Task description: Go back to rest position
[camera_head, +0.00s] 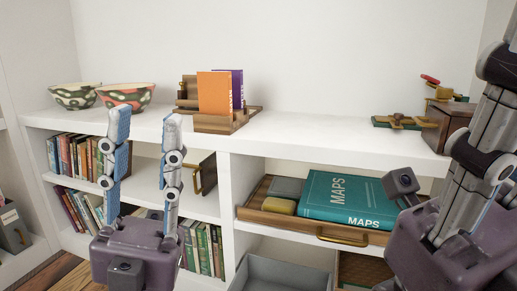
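My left gripper (145,130) points upward at the left of the camera_head view, in front of the shelf unit. Its two fingers stand wide apart with nothing between them. My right gripper (504,85) is large at the right edge. Part of it is cut off by the frame, so I cannot tell how its fingers stand. The white shelf unit (290,143) lies behind both grippers. A wooden tray (285,215) with a brass handle sticks out of it and holds a teal MAPS book (340,190).
Two patterned bowls (126,94) stand on the top at left. A wooden holder (222,124) there carries an orange book (214,92) and a purple one. A wooden box (450,122) stands at right. A grey bin (275,274) sits low. The top's middle is clear.

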